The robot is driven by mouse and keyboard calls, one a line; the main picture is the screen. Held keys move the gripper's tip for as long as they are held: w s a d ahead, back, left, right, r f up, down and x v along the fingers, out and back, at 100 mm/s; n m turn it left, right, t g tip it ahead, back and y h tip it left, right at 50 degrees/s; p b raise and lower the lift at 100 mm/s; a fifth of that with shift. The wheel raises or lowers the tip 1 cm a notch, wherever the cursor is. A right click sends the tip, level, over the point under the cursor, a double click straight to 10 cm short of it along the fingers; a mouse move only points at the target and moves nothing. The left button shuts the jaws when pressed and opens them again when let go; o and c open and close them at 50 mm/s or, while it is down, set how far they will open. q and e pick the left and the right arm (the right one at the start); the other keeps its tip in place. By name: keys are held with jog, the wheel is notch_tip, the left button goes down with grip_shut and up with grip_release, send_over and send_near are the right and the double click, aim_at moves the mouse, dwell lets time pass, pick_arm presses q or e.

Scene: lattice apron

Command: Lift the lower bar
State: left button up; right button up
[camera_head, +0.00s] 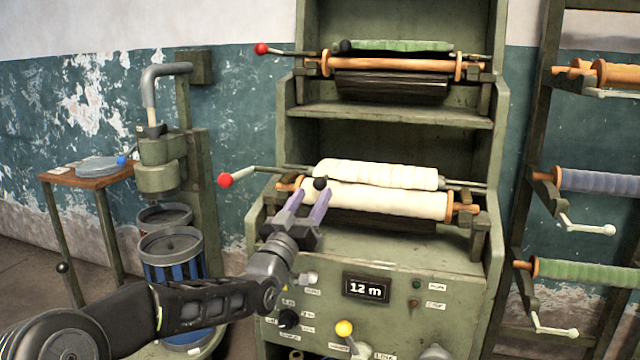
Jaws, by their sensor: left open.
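The lower bar (256,172) is a thin metal rod on the middle level of the green machine, with a red ball (225,180) at its left end. It runs right, behind or along a white fabric roll (375,174). A second white roll (390,198) on an orange wooden core lies in front. A black knob (320,184) shows at the left part of the rolls. My left gripper (312,194) is open, its two pale purple fingers pointing up at the rolls' left part, close to the black knob. Contact cannot be told. My right gripper is out of view.
The upper bar (285,52), with its own red ball, sits on the level above. Below the rolls are a "12 m" display (366,288) and a yellow knob (344,328). A rack of rolls with cranks (585,225) stands right; a pump-like device (160,165) stands left.

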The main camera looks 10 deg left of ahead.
aim_at(317, 188)
pick_arm(q)
jog(key=x, duration=0.5)
jog(key=shift+w+d+r, duration=0.1)
jog(key=shift+w, duration=0.05)
jog(key=shift+c, duration=0.4)
grip_shut()
dwell(0.9)
